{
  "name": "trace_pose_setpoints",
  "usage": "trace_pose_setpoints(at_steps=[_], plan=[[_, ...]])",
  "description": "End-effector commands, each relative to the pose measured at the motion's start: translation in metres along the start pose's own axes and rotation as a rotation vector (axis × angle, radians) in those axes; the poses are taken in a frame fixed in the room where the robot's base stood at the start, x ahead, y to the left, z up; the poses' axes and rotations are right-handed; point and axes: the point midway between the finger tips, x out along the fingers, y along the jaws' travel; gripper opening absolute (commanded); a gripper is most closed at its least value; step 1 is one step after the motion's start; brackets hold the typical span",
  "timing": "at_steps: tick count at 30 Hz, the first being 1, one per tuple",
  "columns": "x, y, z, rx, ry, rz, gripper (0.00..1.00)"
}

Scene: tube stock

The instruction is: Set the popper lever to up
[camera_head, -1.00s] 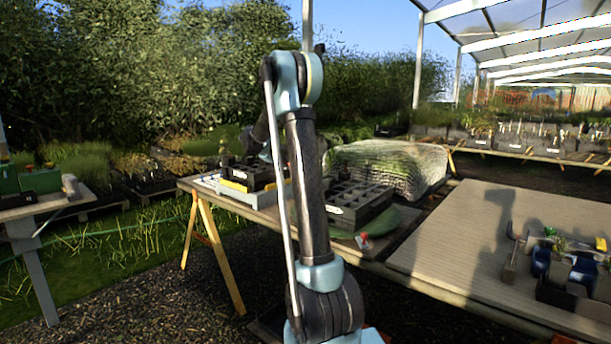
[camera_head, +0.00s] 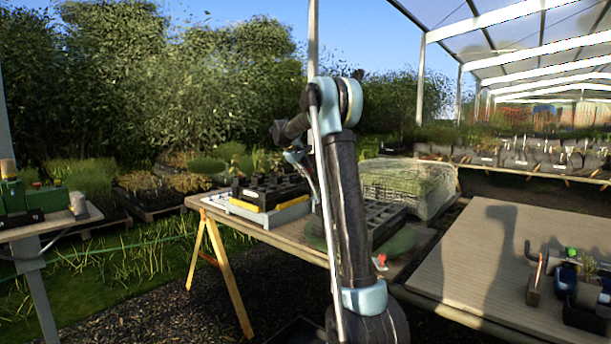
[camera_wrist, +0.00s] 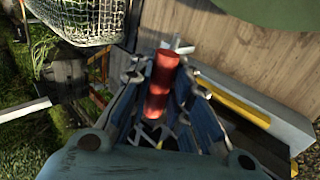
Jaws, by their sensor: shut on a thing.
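A red cylindrical grip with a pale metal crosspiece, apparently the popper lever (camera_wrist: 160,80), stands between my fingers in the wrist view. My gripper (camera_wrist: 157,95) is shut on it; the fingers lie along both sides. In the head view my gripper (camera_head: 312,185) is over the trestle table, just right of a grey frame (camera_head: 282,215) with a yellow strip and a black tray. The frame may be the popper's body; it also shows at the right of the wrist view (camera_wrist: 270,120). My arm hides the lever in the head view.
A black cell tray (camera_head: 385,218) stands right of my arm, with a wire crate (camera_head: 410,185) behind it. A small red-topped thing (camera_head: 380,262) is near the table's front edge. A slatted deck (camera_head: 480,260) lies right, a side bench (camera_head: 75,218) left.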

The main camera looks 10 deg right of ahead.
Motion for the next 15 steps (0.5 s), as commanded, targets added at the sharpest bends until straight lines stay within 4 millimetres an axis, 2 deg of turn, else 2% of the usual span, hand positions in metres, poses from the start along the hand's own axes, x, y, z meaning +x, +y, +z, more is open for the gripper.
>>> trace_pose_setpoints(at_steps=[8, 9, 11, 15], plan=[[0.0027, 0.0059, 0.0024, 0.002, -0.004, 0.010, 0.00], [0.0028, 0.0061, 0.0024, 0.002, -0.004, 0.010, 0.22], [0.0028, 0.0061, 0.0026, 0.002, -0.005, 0.009, 0.36], [0.0017, 0.0043, 0.0013, 0.001, -0.003, 0.008, 0.38]])
